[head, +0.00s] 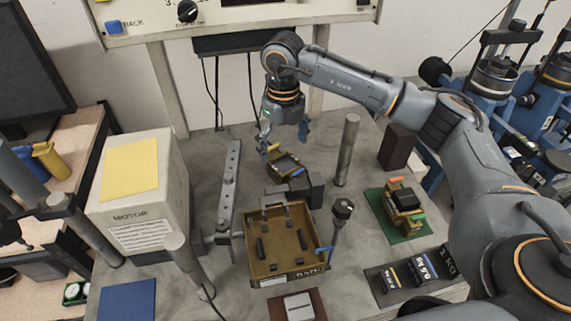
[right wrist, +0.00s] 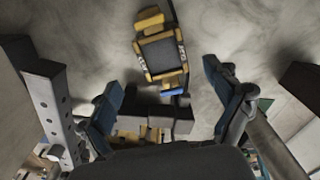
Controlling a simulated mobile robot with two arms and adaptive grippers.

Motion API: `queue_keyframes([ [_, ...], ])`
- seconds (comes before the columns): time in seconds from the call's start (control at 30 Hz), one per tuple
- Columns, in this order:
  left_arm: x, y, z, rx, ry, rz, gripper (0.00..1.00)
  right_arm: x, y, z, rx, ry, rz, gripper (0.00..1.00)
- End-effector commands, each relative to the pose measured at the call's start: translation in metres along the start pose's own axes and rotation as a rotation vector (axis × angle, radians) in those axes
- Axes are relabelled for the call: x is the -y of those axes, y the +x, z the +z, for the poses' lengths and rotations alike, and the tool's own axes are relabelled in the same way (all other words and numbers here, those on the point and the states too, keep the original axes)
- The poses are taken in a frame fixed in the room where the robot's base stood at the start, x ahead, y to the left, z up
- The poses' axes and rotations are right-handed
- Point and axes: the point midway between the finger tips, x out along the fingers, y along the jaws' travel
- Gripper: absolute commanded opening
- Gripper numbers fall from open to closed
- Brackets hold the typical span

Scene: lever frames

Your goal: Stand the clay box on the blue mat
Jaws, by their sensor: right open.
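A dark brown upright box (head: 396,147) stands on the bench at the back right; I take it for the clay box, though its colour is hard to judge. It also shows at the right edge of the right wrist view (right wrist: 302,84). The blue mat (head: 127,300) lies bare at the front left. My right gripper (head: 284,142) is open, pointing down at the back of the bench, left of the brown box. A yellow-and-black device (head: 287,165) lies below it, and shows ahead of the spread fingers in the right wrist view (right wrist: 160,50). My left gripper is out of view.
An open brown bin (head: 262,268) stands mid-bench. A motor box (head: 165,190), a holed metal bar (head: 229,190) and metal posts (head: 346,150) rise around it. A green mat (head: 400,236) bears another device. Black weights (head: 424,268) lie at the front right.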

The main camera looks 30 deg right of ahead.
Motion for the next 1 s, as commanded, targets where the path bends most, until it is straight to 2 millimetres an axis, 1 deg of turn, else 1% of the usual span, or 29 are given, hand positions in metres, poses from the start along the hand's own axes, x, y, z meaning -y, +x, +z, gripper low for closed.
queue_keyframes([
  [0.1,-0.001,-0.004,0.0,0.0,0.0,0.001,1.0,0.0,0.012,-0.001,-0.002,0.0,0.0,0.91],
  [0.17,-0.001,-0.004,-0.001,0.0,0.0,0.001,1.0,0.0,0.015,0.0,0.0,-0.001,0.0,0.91],
  [0.27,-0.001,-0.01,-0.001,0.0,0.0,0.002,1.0,0.001,0.021,-0.001,-0.002,-0.001,0.0,0.91],
  [0.4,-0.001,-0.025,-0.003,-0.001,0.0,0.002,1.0,0.004,0.041,-0.001,-0.005,-0.001,0.0,0.91],
  [0.53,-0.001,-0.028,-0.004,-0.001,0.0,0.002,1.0,0.004,0.059,0.0,-0.002,-0.001,0.0,0.91],
  [0.67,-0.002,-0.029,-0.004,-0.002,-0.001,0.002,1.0,0.004,0.067,0.0,0.0,-0.002,0.001,0.91],
  [0.83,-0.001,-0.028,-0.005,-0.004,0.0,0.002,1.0,0.004,0.068,0.0,0.001,-0.002,0.0,0.91],
  [0.87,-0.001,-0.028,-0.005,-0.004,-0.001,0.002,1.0,0.004,0.068,0.0,0.001,-0.002,0.0,0.89],
  [0.9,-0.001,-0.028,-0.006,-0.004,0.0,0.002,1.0,0.004,0.067,0.0,0.001,-0.002,0.0,0.8],
  [0.97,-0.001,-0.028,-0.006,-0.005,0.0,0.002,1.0,0.004,0.067,0.0,0.001,-0.002,0.0,0.68],
  [1.0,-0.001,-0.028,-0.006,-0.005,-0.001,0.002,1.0,0.004,0.067,0.0,0.001,-0.002,0.0,0.6],
])
